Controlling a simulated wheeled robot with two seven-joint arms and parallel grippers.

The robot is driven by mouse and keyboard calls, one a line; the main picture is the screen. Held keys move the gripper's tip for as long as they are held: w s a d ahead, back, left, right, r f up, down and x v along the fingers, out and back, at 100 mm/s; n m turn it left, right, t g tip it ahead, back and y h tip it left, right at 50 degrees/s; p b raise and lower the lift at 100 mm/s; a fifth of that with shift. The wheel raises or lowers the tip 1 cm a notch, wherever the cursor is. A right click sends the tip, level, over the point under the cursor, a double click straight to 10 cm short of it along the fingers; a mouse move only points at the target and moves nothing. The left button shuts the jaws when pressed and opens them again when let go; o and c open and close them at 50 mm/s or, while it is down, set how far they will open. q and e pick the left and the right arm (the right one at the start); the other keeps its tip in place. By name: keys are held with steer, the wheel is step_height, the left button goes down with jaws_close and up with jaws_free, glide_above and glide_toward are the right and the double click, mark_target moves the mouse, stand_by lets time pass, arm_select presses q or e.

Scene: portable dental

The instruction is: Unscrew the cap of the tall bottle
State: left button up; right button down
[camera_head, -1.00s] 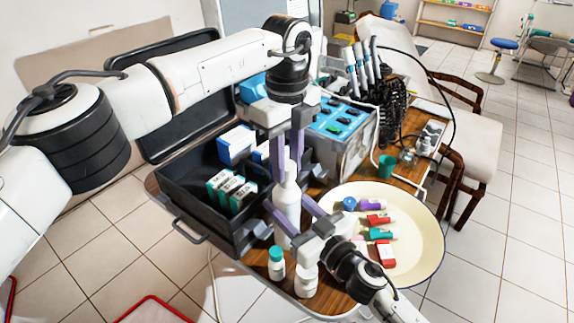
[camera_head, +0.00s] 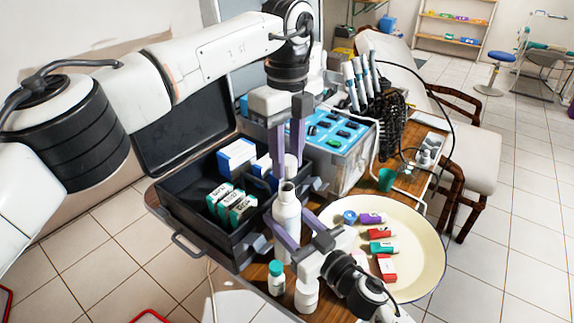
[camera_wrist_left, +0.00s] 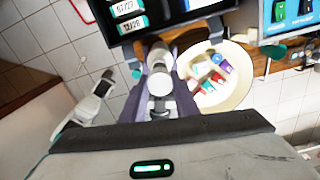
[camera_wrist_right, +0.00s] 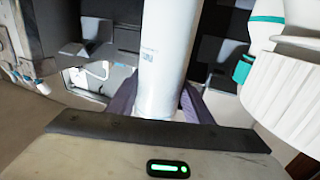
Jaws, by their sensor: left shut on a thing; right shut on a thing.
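The tall white bottle (camera_head: 287,212) stands upright at the front of the wooden table, its open neck showing at the top. My right gripper (camera_head: 292,232) is shut around its body; the right wrist view shows the white body (camera_wrist_right: 165,60) between the fingers. My left gripper (camera_head: 289,155) points down above the bottle, shut on the white cap (camera_head: 291,163). The cap appears apart from the neck, just above and slightly behind it. In the left wrist view the cap (camera_wrist_left: 160,84) sits between the fingers, partly hiding the bottle.
A small teal-capped bottle (camera_head: 276,277) and another white bottle (camera_head: 306,294) stand close in front. A cream round tray (camera_head: 425,245) with coloured tubes lies to the right. A black open case (camera_head: 190,222) with boxes is at left, and a grey unit (camera_head: 340,165) behind.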

steer(key=c, duration=0.8)
jaws_free()
